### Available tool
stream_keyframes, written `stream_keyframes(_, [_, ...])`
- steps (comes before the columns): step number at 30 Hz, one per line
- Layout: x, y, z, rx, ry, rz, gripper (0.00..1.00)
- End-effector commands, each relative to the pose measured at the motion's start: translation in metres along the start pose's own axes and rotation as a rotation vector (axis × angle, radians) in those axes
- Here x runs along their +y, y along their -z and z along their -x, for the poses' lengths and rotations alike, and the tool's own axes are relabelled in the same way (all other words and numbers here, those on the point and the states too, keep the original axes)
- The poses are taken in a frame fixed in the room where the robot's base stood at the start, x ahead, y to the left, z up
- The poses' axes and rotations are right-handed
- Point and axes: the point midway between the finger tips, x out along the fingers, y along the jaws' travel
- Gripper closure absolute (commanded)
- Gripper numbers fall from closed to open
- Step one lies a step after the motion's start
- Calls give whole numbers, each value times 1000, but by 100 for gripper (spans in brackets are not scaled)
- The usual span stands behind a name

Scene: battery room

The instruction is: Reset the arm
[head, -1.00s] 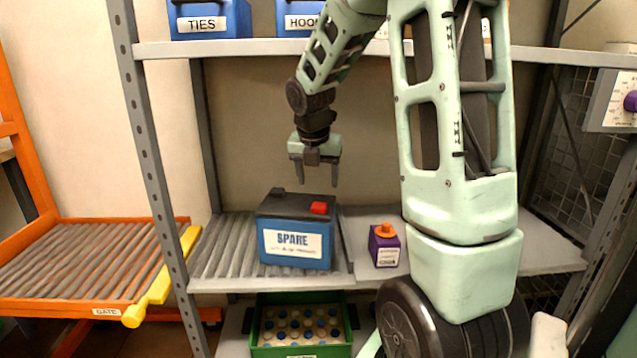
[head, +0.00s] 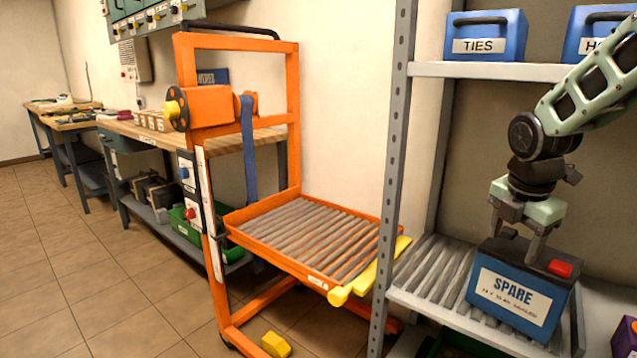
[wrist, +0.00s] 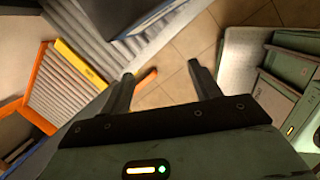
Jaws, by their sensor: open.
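My gripper (head: 516,246) hangs from the arm at the right of the head view, its two fingers pointing down. It is open and empty. In the picture its fingers overlap the top of the blue SPARE battery (head: 510,292), which has a dark top and a red terminal cap. I cannot tell how far apart they are. The battery sits on the roller shelf (head: 436,277) of the grey rack.
An orange roller cart (head: 290,187) with a yellow gate bar (head: 372,270) stands left of the rack. Blue TIES (head: 485,36) and HOOKS bins are on the upper shelf, near my arm. A purple box (head: 625,338) is at bottom right. Tiled floor (head: 110,265) is clear at left.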

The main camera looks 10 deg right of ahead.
Motion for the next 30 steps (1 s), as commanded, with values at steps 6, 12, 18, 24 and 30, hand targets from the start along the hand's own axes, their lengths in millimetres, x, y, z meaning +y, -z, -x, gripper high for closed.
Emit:
stream_keyframes(6, [-5, 146, 14, 120, 14, -321, 38])
stream_keyframes(12, [-51, 250, 27, 181, 93, -626, 38])
stream_keyframes(18, [-103, 308, 35, 183, 173, -862, 38])
stream_keyframes(24, [-151, 340, 39, 158, 233, -1047, 38])
stream_keyframes(30, [-148, 332, 82, 154, 240, -1080, 38])
